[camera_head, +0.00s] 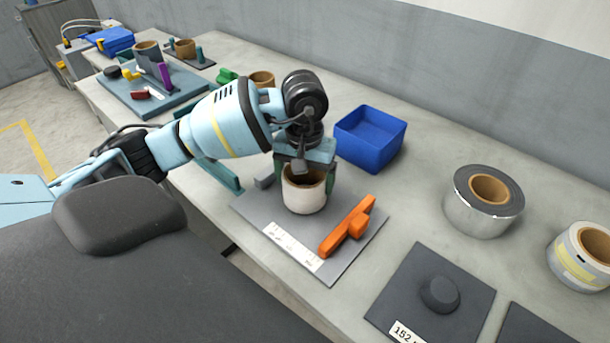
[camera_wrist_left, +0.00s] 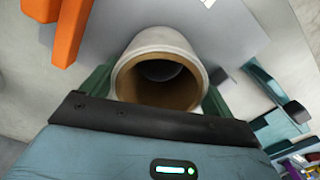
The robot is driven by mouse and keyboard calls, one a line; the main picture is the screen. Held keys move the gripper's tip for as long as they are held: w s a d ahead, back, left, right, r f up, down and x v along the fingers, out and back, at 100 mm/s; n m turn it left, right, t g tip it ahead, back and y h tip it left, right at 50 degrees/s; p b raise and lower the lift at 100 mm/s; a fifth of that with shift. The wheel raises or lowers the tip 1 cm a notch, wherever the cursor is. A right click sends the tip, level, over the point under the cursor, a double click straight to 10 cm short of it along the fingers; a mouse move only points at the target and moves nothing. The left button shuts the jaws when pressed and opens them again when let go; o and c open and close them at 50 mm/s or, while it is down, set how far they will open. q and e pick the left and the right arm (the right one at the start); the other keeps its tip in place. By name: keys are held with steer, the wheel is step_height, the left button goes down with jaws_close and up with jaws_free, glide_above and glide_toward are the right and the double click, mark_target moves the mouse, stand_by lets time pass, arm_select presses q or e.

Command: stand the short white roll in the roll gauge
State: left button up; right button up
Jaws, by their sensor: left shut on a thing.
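The short white roll (camera_head: 304,192) has a brown core and stands upright at the roll gauge, a grey plate (camera_head: 335,268) with a white scale strip (camera_head: 292,246) and an orange jaw (camera_head: 348,228). My left gripper (camera_head: 305,176) is shut on the white roll from above, with a green finger on each side. The left wrist view shows the roll (camera_wrist_left: 160,50) between the fingers and the orange jaw (camera_wrist_left: 68,32) to one side, apart from it. I cannot tell whether the roll touches the plate. My right gripper is not in view.
A blue bin (camera_head: 370,139) stands behind the gauge. A silver roll (camera_head: 482,203) and a white-and-yellow roll (camera_head: 580,256) stand at the right. A dark pad with a round peg (camera_head: 440,294) lies near the front edge. Bare table lies between the bin and the silver roll.

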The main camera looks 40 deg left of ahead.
arm_select(q)
steer(key=shift+f, duration=0.3)
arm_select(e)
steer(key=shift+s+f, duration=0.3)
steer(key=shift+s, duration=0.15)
arm_select(q)
steer(key=o, duration=0.8)
steer(key=shift+o, duration=0.2)
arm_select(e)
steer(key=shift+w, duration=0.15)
arm_select(q)
steer(key=shift+r, duration=0.6)
step_height(320, 180, up, 10)
steer(key=p, duration=0.3)
steer(key=shift+p, duration=0.3)
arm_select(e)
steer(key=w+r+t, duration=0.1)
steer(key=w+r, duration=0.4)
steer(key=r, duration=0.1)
